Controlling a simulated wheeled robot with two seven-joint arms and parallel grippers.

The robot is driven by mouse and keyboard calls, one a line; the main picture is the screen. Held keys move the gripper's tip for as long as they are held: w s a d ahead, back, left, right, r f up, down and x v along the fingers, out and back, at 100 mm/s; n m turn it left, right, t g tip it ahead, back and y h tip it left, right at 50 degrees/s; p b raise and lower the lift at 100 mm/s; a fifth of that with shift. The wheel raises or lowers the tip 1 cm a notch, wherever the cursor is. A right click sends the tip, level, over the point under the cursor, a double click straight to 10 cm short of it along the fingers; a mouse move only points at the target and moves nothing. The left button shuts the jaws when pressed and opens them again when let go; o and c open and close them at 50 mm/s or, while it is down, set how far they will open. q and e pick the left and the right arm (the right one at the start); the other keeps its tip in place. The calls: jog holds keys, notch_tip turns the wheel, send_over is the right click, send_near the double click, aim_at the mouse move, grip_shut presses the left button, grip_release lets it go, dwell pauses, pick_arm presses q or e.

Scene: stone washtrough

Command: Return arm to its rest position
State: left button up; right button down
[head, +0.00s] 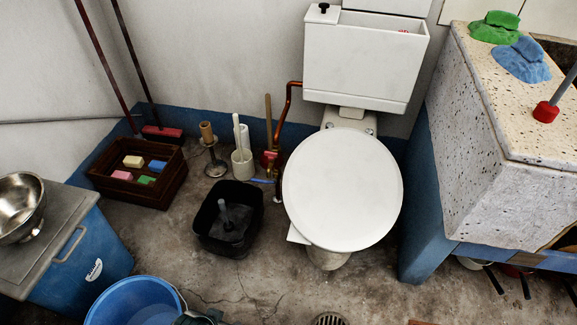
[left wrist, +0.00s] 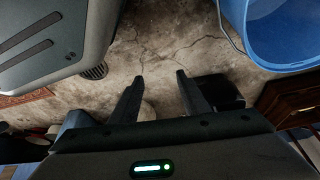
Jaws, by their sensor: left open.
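My left gripper (left wrist: 159,75) shows in the left wrist view with its two dark fingers spread apart. Nothing is between them, and bare concrete floor lies beyond the tips. In the head view only a small dark piece, perhaps of my left arm, shows at the bottom edge beside the blue bucket (head: 137,303). The bucket also shows at the upper right of the left wrist view (left wrist: 285,32), apart from the fingers. My right gripper is in neither view.
A white toilet (head: 342,190) stands centrally, with a black bin (head: 212,240) and wooden crate (head: 160,193) left of it. A steel bowl (head: 20,205) sits on a blue cooler (head: 90,265). A stone washtrough (head: 500,170) fills the right. Floor around the drain (head: 329,319) is clear.

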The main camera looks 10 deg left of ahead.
pick_arm(q)
jog(key=s+d+p, duration=0.1)
jog(key=p, duration=0.9)
jog(key=s+d+r+t+p, duration=0.1)
jog(key=p, duration=1)
jog(key=shift+s+r+h, duration=0.1)
jog(key=shift+s+h, duration=0.1)
jog(key=shift+h, duration=0.1)
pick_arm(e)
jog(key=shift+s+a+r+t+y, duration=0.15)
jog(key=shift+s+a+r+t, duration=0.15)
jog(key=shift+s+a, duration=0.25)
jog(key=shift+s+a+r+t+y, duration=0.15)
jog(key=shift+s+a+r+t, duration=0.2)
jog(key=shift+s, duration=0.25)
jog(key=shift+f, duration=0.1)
pick_arm(q)
jog(key=shift+d, duration=0.1)
